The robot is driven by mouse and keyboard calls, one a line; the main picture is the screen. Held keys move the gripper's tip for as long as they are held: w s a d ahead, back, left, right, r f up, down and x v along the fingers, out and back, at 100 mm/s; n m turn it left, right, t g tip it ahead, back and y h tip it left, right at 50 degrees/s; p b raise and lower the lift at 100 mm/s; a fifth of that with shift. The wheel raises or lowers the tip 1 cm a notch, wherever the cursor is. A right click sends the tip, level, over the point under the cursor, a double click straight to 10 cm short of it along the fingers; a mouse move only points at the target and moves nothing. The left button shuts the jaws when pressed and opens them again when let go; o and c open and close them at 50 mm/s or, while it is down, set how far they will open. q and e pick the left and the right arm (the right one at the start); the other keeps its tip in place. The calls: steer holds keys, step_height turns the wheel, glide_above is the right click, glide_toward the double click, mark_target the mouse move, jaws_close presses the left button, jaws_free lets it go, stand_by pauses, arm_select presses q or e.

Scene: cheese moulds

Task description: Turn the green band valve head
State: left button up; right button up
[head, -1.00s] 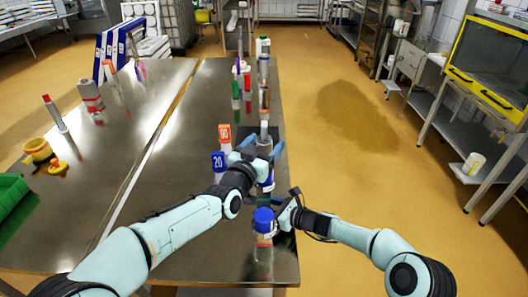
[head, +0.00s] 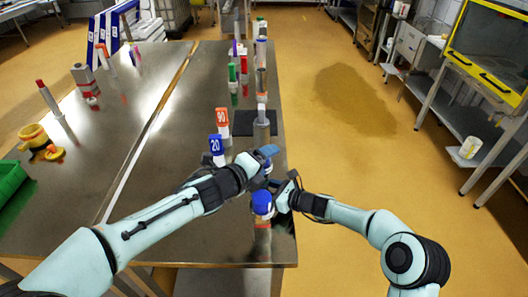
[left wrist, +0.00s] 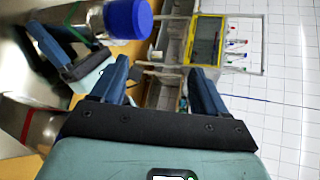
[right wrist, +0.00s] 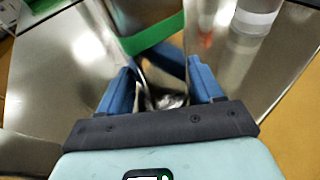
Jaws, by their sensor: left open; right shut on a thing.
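A thing with a green band (right wrist: 155,36) stands just beyond my right gripper (right wrist: 165,88) in the right wrist view. Between the fingers is shiny metal, and the right gripper is shut on it. A blue cap (head: 262,202) shows beside my right gripper (head: 283,192) in the head view. In the left wrist view the blue cap (left wrist: 126,18) tops a grey cylinder, with the right gripper's fingers across it. My left gripper (head: 270,160) is open, close by. In its own view nothing is between its fingers (left wrist: 160,75).
A blue sign reading 20 (head: 215,145) and an orange sign reading 90 (head: 222,118) stand left of a metal post (head: 262,130). Bottles with red (head: 244,66) and green (head: 232,73) parts stand farther back. The table's left half has open room.

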arm_select(q)
steer(key=s+a+m+y, duration=0.1)
steer(key=a+m+y, duration=0.25)
steer(key=m, duration=0.95)
steer(key=shift+t+h, duration=0.5)
steer(key=shift+h, duration=0.05)
steer(key=x, duration=1.1)
steer(key=shift+w+a+f, duration=0.25)
steer(key=shift+a, duration=0.05)
steer(key=c, duration=1)
